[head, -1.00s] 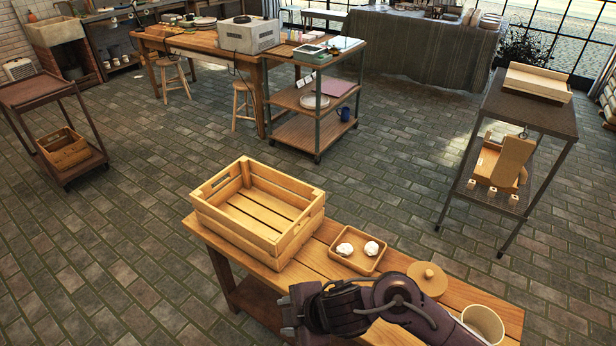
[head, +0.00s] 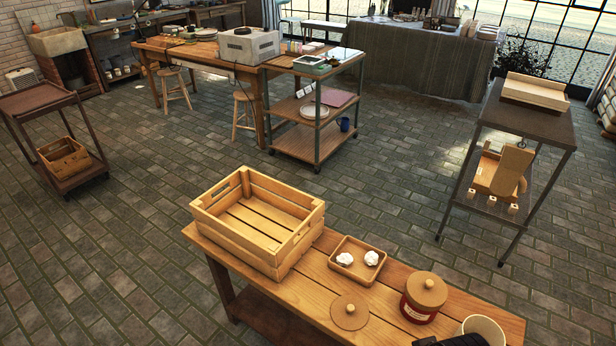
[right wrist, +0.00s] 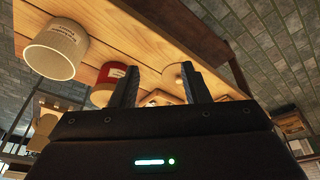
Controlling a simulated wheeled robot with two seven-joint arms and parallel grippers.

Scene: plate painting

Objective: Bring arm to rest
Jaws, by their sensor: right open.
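My right gripper (right wrist: 158,82) shows in the right wrist view. Its two dark fingers stand apart with nothing between them. In the head view only a dark part of my right arm (head: 450,341) shows at the bottom edge, beside a cream canister (head: 486,328). My left gripper is in neither view. On the wooden bench (head: 395,335) stand a red jar with a wooden lid on it (head: 424,290) and a separate round wooden lid (head: 350,312) lying flat.
A slatted wooden crate (head: 235,248) stands at the bench's left end. A small wooden tray (head: 340,272) with two white lumps is right of it. A trolley (head: 310,140), a metal-legged shelf stand (head: 520,110) and a brown cart (head: 40,105) stand around open brick floor.

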